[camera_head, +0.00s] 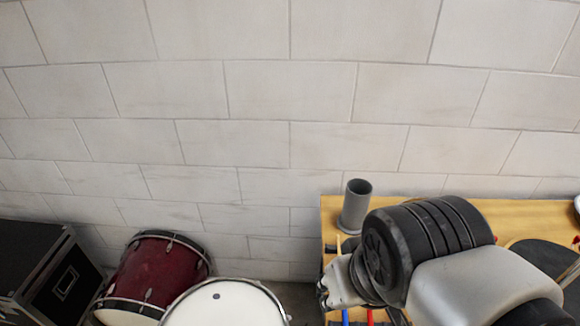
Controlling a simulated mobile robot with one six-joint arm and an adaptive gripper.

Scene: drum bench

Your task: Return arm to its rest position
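My arm reaches in from the lower right, with a silver link and a large black ribbed joint over the wooden bench (420,186). My gripper (328,291) is partly in view at the bench's left edge, beyond the black joint. Its fingers are small and mostly hidden, so I cannot tell whether they are open or shut, or whether they hold anything.
A grey cylindrical cup (356,207) stands on the bench close behind my arm. A round dark pad (548,254) lies at the right. A dark red drum (157,270), a white-headed drum (224,306) and a black case (32,262) stand left of the bench. A block wall (290,90) is behind.

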